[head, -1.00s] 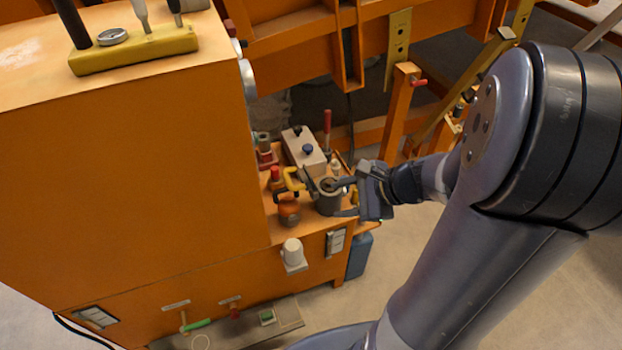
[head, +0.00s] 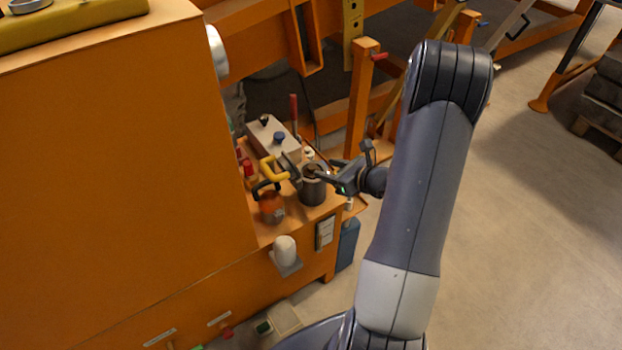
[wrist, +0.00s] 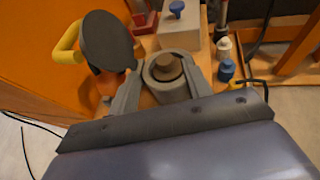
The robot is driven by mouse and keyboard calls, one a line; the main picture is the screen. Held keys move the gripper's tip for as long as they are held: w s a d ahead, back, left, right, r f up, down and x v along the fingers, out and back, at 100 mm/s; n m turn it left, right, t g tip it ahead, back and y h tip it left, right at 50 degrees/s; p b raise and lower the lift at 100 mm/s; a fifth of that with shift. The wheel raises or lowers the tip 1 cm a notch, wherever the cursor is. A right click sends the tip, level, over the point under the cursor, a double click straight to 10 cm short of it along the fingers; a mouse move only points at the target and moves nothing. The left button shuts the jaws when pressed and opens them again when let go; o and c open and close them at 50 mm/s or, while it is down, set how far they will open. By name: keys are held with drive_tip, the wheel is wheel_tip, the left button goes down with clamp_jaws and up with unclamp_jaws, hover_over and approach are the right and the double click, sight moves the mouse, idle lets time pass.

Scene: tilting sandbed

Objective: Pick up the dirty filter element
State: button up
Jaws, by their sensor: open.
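A dark grey cylindrical housing (head: 313,190) stands upright on the orange ledge, open at the top. The dirty filter element (wrist: 164,67) shows as a brown, round top inside the housing's pale rim (wrist: 168,90) in the wrist view; its lower part is hidden. A dark round lid (wrist: 108,41) stands tilted to the left of the housing. My gripper (head: 317,172) reaches in from the right at the housing's top. In the wrist view my gripper (wrist: 163,72) is open, with one finger on each side of the element. I cannot tell whether the fingers touch it.
A tall orange cabinet (head: 110,150) closes off the left. Open floor (head: 510,200) lies to the right.

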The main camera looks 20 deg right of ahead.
sight(313, 166)
drive_tip(key=shift+d+f+x, duration=0.1)
drive_tip(key=shift+f+x, duration=0.05)
drive_tip(key=shift+x, duration=0.9)
drive_tip(key=shift+d+f+x, duration=0.1)
drive_tip(key=shift+f+x, duration=0.05)
drive_tip(key=shift+x, duration=0.85)
drive_tip(key=shift+d+f+x, duration=0.1)
drive_tip(key=shift+f+x, duration=0.1)
drive_tip(key=shift+x, duration=0.85)
drive_tip(key=shift+s, duration=0.1)
clamp_jaws()
